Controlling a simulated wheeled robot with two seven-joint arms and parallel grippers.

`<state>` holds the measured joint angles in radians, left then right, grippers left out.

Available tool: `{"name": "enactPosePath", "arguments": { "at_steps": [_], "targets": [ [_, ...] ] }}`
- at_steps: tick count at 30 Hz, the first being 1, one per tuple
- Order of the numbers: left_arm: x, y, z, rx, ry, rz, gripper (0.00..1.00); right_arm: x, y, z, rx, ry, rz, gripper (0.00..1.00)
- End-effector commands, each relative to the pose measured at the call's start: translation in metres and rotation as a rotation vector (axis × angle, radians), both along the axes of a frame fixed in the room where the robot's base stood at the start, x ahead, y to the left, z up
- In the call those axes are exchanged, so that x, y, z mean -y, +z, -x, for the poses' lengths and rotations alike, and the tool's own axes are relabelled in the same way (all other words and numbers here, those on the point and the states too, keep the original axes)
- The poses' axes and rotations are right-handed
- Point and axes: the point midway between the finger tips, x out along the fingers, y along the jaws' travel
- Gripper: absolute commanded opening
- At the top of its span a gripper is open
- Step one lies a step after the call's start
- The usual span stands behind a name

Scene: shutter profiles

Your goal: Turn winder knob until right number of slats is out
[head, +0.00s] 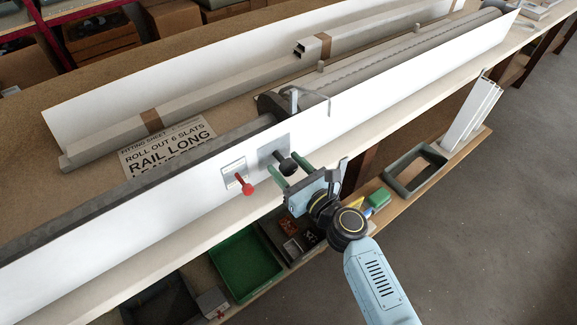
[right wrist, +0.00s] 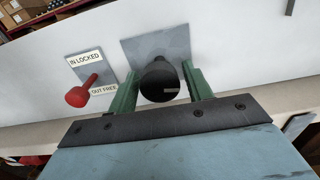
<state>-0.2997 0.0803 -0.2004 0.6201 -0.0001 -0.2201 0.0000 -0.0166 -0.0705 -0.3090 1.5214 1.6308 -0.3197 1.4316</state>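The black winder knob (head: 287,164) sticks out from a grey plate on the white long panel. My right gripper (head: 291,160) is at it, its two green fingers apart, one on each side. In the right wrist view the knob (right wrist: 158,80) is between the fingers (right wrist: 161,68); firm contact cannot be seen. A red-knobbed pin (head: 246,188) sticks out to the left; its labels read "IN LOCKED" and "OUT FREE". The fitting sheet (head: 165,150) reads "ROLL OUT 6 SLATS"; its lower part is hidden. The ribbed grey shutter roll (head: 400,55) lies behind the panel. My left gripper is out of view.
Long grey rails (head: 220,94) lie on the bench behind the panel. The floor at the right is clear.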

Motion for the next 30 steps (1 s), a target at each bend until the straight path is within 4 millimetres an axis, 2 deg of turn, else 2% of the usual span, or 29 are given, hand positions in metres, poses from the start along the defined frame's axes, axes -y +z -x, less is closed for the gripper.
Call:
{"name": "enactPosePath", "arguments": {
  "at_steps": [1,8,20,30],
  "targets": [
    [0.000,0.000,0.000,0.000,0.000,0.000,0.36,0.000,0.000,0.000,0.000,0.000,0.000,0.43],
    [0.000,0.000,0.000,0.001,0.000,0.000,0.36,0.000,0.000,0.000,0.000,0.000,0.000,0.15],
    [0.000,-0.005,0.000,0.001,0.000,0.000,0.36,0.001,-0.001,0.000,0.053,0.000,0.073,0.15],
    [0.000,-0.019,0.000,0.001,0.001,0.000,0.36,0.001,-0.002,0.000,0.216,0.001,0.298,0.15]
  ]
}}
